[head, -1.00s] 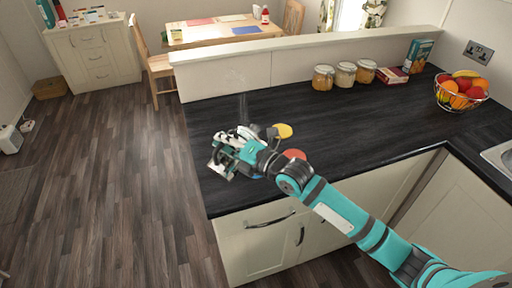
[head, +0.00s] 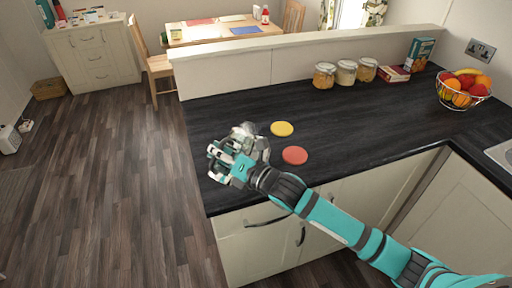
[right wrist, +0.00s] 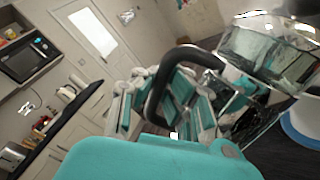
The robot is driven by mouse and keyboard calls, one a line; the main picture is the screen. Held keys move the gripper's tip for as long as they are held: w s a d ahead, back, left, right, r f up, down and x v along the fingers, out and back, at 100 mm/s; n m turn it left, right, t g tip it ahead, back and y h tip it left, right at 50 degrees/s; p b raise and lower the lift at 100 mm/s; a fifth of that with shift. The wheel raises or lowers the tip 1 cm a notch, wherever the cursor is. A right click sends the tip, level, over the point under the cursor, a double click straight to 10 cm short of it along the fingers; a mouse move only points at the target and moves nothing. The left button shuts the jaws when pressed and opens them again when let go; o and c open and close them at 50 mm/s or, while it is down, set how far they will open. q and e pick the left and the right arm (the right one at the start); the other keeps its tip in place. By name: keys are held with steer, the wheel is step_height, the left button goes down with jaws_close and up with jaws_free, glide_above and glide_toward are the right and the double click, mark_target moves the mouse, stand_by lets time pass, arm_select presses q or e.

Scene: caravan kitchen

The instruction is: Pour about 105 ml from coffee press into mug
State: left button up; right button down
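My right gripper (head: 232,163) is over the left end of the dark worktop. In the right wrist view its fingers (right wrist: 168,108) close around the black handle (right wrist: 186,58) of the coffee press. The press shows there as a shiny metal and glass body (right wrist: 262,50), tilted in the picture; its level inside cannot be told. In the head view the press (head: 252,138) is mostly hidden behind the gripper. A white and blue rounded thing (right wrist: 303,128) shows beneath the press, cut by the picture edge; I cannot tell whether it is the mug. My left gripper is not in view.
A yellow coaster (head: 282,129) and a red coaster (head: 295,155) lie right of the gripper. Several jars (head: 345,73), boxes (head: 394,74) and a fruit bowl (head: 463,90) stand farther back right. The worktop's middle (head: 360,115) is clear.

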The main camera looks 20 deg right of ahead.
steer(key=shift+s+a+f+n+b, duration=0.15)
steer(key=shift+f+n+b, duration=0.1)
steer(key=shift+f+n, duration=0.15)
steer(key=shift+s+a+f+n+b, duration=0.1)
steer(key=shift+a+f+n+b, duration=0.1)
steer(key=shift+f+n, duration=0.15)
steer(key=shift+f, duration=0.1)
stand_by(1.2)
steer(key=shift+s+f+n+b, duration=0.1)
steer(key=shift+f+n+b, duration=0.15)
steer(key=shift+f+b, duration=0.2)
steer(key=shift+s+a+f+n+b, duration=0.5)
steer(key=shift+a+f+n+b, duration=0.25)
steer(key=shift+f+n, duration=0.5)
steer(key=shift+s+a+f+n+b, duration=0.45)
steer(key=shift+a+f+n+b, duration=0.3)
steer(key=shift+f+n, duration=0.5)
steer(key=shift+s+a+f+n+b, duration=0.6)
steer(key=shift+f+n, duration=0.4)
steer(key=shift+n, duration=0.5)
